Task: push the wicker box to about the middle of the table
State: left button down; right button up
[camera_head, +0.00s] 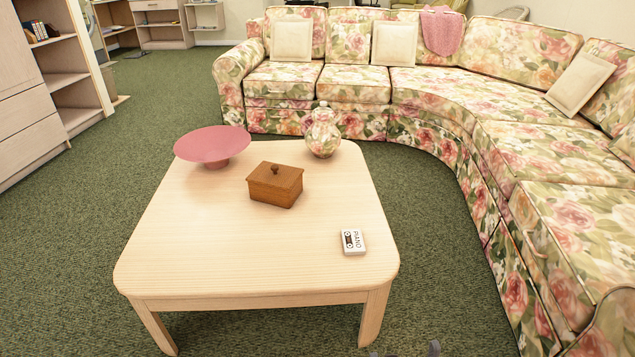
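The brown box (275,187) has a flat lid with a small round knob and stands upright on the pale wooden table (230,255). It sits near the table's middle as seen here, with bare tabletop in front of it. Its surface looks like smooth brown wood or fine weave; I cannot tell which. Small dark grey tips (433,349) show at the bottom edge, right of centre, apart from the box. They look like part of my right gripper, mostly cut off. My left gripper is not in view.
A pink footed bowl (212,145) stands behind and left of the box, and a floral lidded jar (322,135) behind and right. A small white "PIANO" box (353,242) lies near the table's right edge. A floral sofa (500,120) curves around the back and right.

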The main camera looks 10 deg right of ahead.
aim_at(284, 200)
jog(key=i+l+z, duration=0.3)
jog(key=i+l, duration=0.2)
jog(key=i+l+z, duration=0.25)
jog(key=i+l, duration=0.2)
jog(key=i, duration=0.1)
